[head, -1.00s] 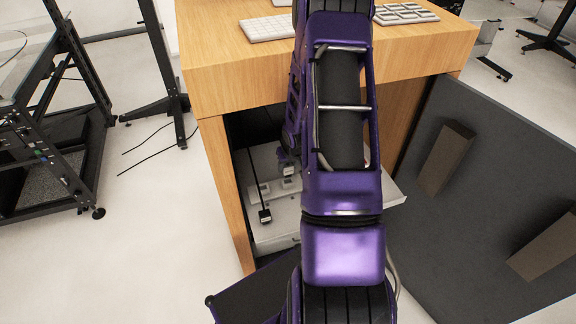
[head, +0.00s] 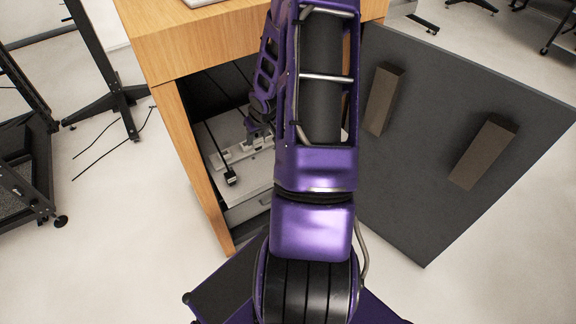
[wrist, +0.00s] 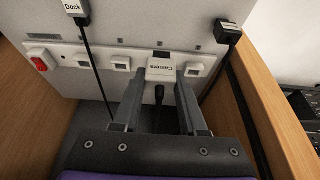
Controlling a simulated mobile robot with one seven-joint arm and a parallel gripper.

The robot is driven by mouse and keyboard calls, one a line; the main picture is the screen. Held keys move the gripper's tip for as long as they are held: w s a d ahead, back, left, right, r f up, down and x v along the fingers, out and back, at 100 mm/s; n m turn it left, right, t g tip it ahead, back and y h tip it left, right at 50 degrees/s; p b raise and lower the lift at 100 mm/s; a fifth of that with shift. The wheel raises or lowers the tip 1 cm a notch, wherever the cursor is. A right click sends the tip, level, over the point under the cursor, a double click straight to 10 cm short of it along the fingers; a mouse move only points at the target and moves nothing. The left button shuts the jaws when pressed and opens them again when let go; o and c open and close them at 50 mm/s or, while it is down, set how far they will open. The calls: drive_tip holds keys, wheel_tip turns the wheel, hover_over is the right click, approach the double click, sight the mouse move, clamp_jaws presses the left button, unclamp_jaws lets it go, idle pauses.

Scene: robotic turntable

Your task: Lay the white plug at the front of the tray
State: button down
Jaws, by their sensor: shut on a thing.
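My gripper (wrist: 160,84) is shut on a white plug labelled "Camera" (wrist: 166,68), with a dark cable hanging between the fingers. The plug is at the white power strip (wrist: 103,63); I cannot tell whether it is seated in a socket or just off it. The strip has a red switch at its left end and several sockets. It lies on the pale tray (wrist: 130,25) inside the cabinet. In the head view my gripper (head: 258,133) is partly hidden behind my arm, above the tray (head: 247,192).
A plug labelled "Dock" (wrist: 74,7) and a black plug (wrist: 229,31) lie on the tray on either side. The wooden cabinet (head: 180,130) walls it closely. A dark panel (head: 425,180) with two brown blocks stands open at the right.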

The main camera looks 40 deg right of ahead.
drive_tip(key=shift+s+r, duration=0.1)
drive_tip(key=shift+s, duration=0.3)
drive_tip(key=b, duration=0.4)
hover_over(259, 166)
drive_tip(key=s, duration=0.2)
drive_tip(key=f, duration=0.9)
drive_tip(key=shift+a+f, duration=0.2)
drive_tip(key=shift+f, duration=0.15)
drive_tip(key=shift+f, duration=0.2)
drive_tip(key=shift+c, duration=2.2)
unclamp_jaws()
